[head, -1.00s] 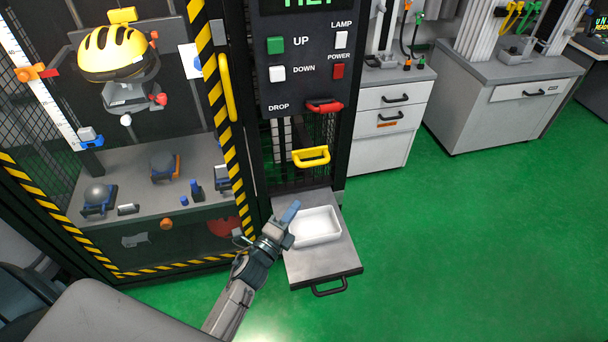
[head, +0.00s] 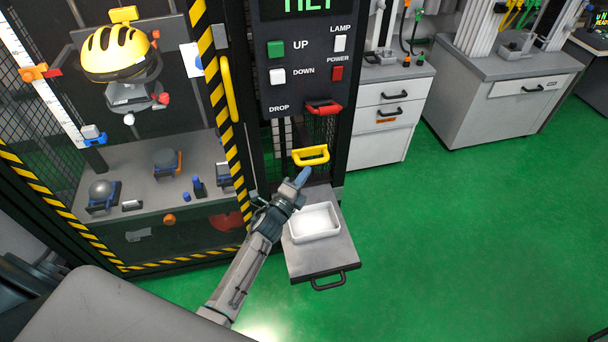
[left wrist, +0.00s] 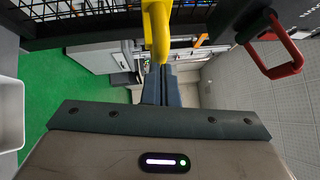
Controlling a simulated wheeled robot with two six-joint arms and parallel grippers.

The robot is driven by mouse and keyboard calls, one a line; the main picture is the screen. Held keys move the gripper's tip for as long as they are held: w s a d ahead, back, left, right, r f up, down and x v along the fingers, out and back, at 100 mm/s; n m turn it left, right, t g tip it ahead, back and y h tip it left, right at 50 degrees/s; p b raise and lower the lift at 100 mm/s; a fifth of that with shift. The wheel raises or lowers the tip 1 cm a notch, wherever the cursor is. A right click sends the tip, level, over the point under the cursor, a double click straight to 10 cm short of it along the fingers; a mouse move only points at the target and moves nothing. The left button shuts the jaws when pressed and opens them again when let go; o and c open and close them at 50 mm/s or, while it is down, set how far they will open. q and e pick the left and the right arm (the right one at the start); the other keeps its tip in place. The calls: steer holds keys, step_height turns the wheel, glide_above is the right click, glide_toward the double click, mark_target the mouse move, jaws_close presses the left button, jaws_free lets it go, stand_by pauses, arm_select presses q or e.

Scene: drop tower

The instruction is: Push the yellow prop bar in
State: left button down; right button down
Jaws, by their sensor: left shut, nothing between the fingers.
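The yellow prop bar (head: 311,155) is a U-shaped handle sticking out of the dark tower front, below the red drop handle (head: 323,107). My left gripper (head: 302,176) is shut and empty, with its blue fingertips just below and slightly left of the bar in the head view. In the left wrist view the yellow bar (left wrist: 158,30) stands close ahead of the shut fingers (left wrist: 161,85) and overlaps their line. I cannot tell whether they touch. The red handle (left wrist: 273,45) shows at the upper right there. My right gripper is not in view.
A pulled-out grey shelf (head: 322,262) holds a white tray (head: 315,222) below my gripper. A caged rig with a yellow helmet (head: 114,52) stands left, behind a yellow-black striped post. Up and down buttons sit above the bar. Green floor is clear at right.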

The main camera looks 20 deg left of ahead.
mark_target(296, 163)
arm_select(q)
steer(key=w+a, duration=0.1)
steer(key=w, duration=0.1)
steer(key=w+a+b, duration=0.2)
steer(key=w, duration=0.1)
steer(key=shift+w+a+f, duration=0.1)
steer(key=shift+w+a, duration=0.2)
steer(key=shift+a, duration=0.1)
steer(key=shift+r, duration=0.3)
steer(key=shift+f, duration=0.1)
